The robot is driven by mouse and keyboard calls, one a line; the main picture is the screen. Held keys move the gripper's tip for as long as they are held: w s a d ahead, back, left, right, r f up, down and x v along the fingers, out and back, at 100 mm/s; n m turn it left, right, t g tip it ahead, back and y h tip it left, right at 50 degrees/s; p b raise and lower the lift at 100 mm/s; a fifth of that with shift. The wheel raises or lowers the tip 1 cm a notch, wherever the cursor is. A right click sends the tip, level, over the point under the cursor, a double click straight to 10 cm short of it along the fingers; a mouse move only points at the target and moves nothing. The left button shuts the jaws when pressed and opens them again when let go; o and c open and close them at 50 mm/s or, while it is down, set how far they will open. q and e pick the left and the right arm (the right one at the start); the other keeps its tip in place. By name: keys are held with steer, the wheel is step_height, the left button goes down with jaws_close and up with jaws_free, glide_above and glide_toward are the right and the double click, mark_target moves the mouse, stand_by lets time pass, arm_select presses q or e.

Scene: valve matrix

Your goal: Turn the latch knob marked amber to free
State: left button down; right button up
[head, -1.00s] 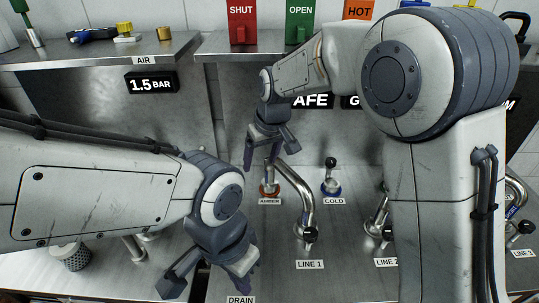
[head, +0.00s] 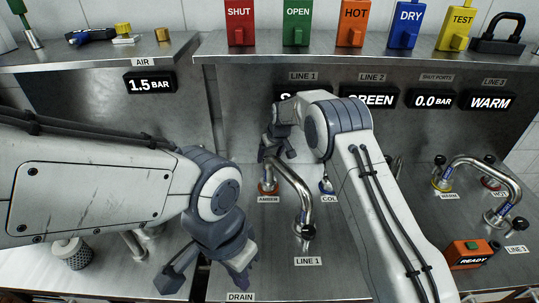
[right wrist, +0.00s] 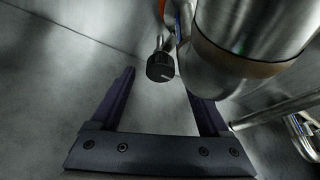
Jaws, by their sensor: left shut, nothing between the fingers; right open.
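The amber latch knob (head: 268,187) stands on the bench behind a small AMBER label (head: 268,199), its orange-red base showing and its top hidden by my right gripper. My right gripper (head: 277,158) is open, pointing down just above it. In the right wrist view, a black knob (right wrist: 160,68) with a white mark, on a metal stem, shows between and beyond the spread fingers (right wrist: 161,88); no contact is visible. My left gripper (head: 205,284) is shut and empty at the lower left, near the DRAIN label, apart from the knob.
A bent LINE 1 pipe (head: 297,190) rises right beside the amber knob; a thick metal body (right wrist: 250,45) is close in the wrist view. The COLD valve (head: 326,186) is partly behind my right arm. A READY box (head: 468,254) and further valves stand at right.

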steer(key=shift+x, duration=0.85)
steer(key=shift+c, duration=0.3)
jaws_close()
steer(key=shift+d+f+n+y+b, duration=0.15)
steer(key=shift+n+y+b, duration=0.15)
steer(key=shift+n+b, duration=0.7)
steer(key=shift+w+n+g+y+b, duration=0.1)
steer(key=shift+n+g+y+b, duration=0.3)
steer(key=shift+n+b, duration=0.65)
steer(key=shift+n+g+y, duration=0.3)
steer(key=shift+n+g, duration=0.1)
steer(key=shift+n, duration=0.85)
steer(key=shift+w+d+n+g+p, duration=0.1)
steer(key=shift+n+g+p, duration=0.3)
steer(key=shift+n, duration=0.7)
